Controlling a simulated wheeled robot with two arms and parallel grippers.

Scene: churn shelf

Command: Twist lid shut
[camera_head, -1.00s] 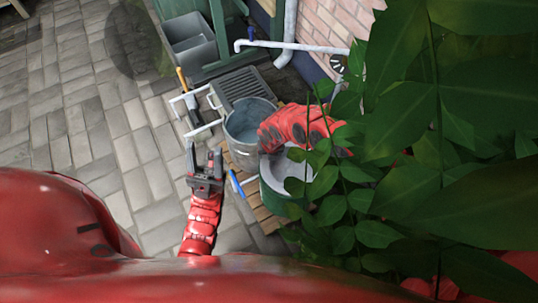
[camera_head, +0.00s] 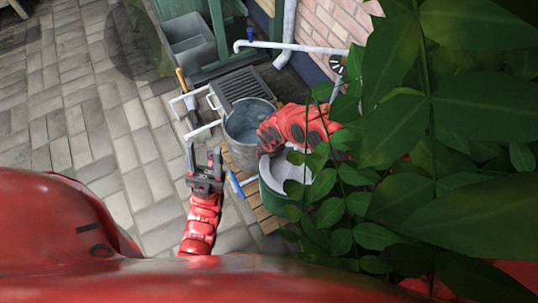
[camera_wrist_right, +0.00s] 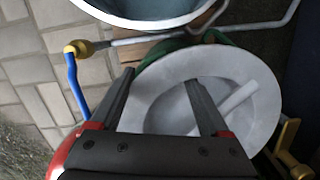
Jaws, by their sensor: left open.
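The pale grey lid (camera_head: 277,168) sits on the green churn (camera_head: 272,203) in the head view, partly hidden by leaves and my right arm. In the right wrist view the round lid (camera_wrist_right: 250,112) shows a raised bar handle (camera_wrist_right: 238,98). My right gripper (camera_wrist_right: 160,78) is over the lid with its fingers wide apart. One finger crosses in front of the bar; I cannot tell whether it touches. In the head view the right fingertips are hidden. My left gripper (camera_head: 203,154) is open and empty, to the left of the churn.
A metal bucket (camera_head: 243,128) of water stands beside the churn on a wooden slatted stand (camera_head: 268,222). A blue-handled valve (camera_wrist_right: 72,82) is near the churn. Large leaves (camera_head: 470,100) block the right side. Pipes and a grey crate (camera_head: 188,45) are behind. Paving at left is clear.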

